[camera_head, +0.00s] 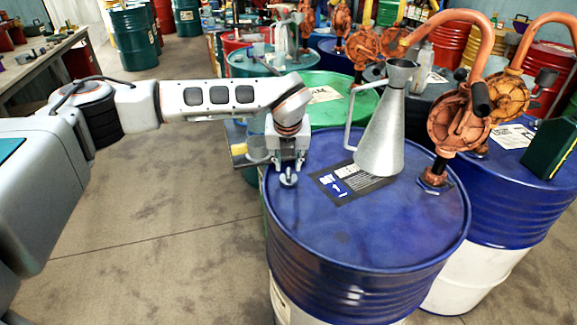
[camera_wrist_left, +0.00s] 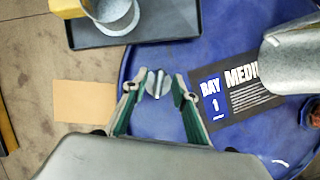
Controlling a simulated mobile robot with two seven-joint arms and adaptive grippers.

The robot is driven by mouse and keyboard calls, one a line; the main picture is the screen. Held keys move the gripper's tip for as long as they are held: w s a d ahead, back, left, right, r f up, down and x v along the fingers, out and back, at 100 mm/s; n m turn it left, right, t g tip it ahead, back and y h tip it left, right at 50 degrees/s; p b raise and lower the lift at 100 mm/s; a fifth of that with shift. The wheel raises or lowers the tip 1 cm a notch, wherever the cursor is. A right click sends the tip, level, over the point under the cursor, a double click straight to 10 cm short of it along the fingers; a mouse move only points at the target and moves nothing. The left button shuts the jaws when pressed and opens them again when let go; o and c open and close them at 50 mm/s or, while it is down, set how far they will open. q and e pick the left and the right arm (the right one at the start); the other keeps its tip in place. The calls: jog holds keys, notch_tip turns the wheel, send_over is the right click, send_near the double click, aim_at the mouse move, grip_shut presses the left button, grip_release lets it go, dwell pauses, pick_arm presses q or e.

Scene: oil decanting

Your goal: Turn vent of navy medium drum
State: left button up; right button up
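The navy drum (camera_head: 330,235) with a white lower part stands in the middle of the head view. Its label reads "BAY 1 MEDI…" in the left wrist view (camera_wrist_left: 240,90). The vent (camera_head: 288,179) is a small grey cap with a raised bar, near the drum lid's left edge. My left gripper (camera_head: 287,163) points down right over the vent. In the left wrist view its open fingers (camera_wrist_left: 157,80) stand on either side of the vent (camera_wrist_left: 157,84), with a small gap at each side. My right gripper is in neither view.
A metal jug (camera_head: 381,135) stands on the lid just right of the label. An orange hand pump (camera_head: 460,115) rises at the lid's right side. Another blue drum (camera_head: 515,205) and a green drum (camera_head: 325,100) stand close by. The floor at left is clear.

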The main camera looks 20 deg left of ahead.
pick_arm(q)
jog(key=shift+x, duration=1.15)
grip_shut()
